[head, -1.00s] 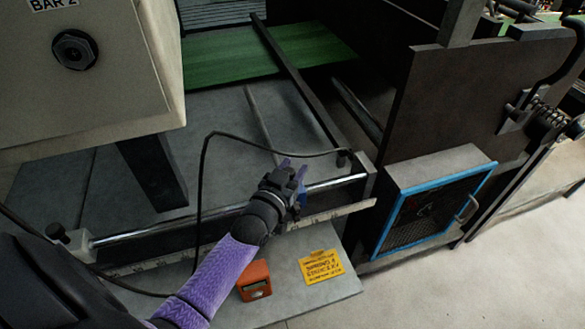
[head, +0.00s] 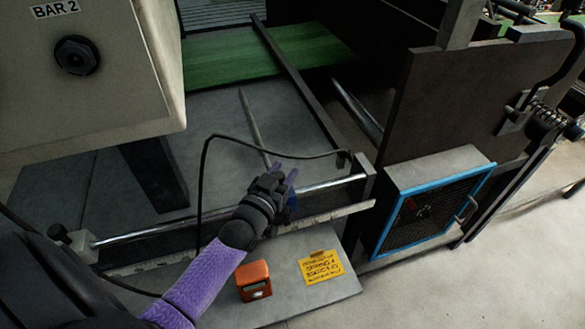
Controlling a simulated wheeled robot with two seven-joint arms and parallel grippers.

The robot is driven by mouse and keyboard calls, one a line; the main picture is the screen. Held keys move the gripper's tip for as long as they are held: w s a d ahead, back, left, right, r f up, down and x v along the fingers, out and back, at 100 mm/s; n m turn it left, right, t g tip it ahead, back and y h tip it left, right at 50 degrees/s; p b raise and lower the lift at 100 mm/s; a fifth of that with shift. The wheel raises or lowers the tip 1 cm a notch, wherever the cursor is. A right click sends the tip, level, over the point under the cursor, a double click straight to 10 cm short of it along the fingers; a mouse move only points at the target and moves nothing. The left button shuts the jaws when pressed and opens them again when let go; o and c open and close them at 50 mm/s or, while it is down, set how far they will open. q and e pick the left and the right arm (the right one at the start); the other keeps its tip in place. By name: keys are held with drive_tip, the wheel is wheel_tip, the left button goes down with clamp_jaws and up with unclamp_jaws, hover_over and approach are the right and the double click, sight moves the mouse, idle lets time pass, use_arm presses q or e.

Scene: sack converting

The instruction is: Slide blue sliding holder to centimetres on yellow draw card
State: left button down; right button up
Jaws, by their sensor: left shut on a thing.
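The blue sliding holder (head: 292,201) sits on the bright metal rod, mostly hidden behind my left gripper (head: 284,184). My left gripper is shut on it, toward the rod's right part. A ruler scale (head: 325,216) runs along the bar just below the rod. The yellow draw card (head: 321,267) lies on the grey plate in front of the bar; its handwriting is too small to read. My right gripper is not in view.
An orange box with a small display (head: 254,280) stands on the plate left of the card. A black cable (head: 203,170) loops over the rod. A beige control box (head: 95,75) overhangs at upper left. A blue-framed grille box (head: 430,205) stands at right.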

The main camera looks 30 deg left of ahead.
use_arm(q)
drive_tip(key=s+a+p, duration=0.1)
drive_tip(key=s+a, duration=0.4)
drive_tip(key=s, duration=0.1)
drive_tip(key=shift+c, duration=1.5)
unclamp_jaws()
drive_tip(key=shift+f, duration=0.1)
drive_tip(key=shift+s, duration=0.1)
drive_tip(key=s, duration=0.9)
drive_tip(key=shift+s+d+p, duration=0.35)
drive_tip(key=shift+s, duration=0.05)
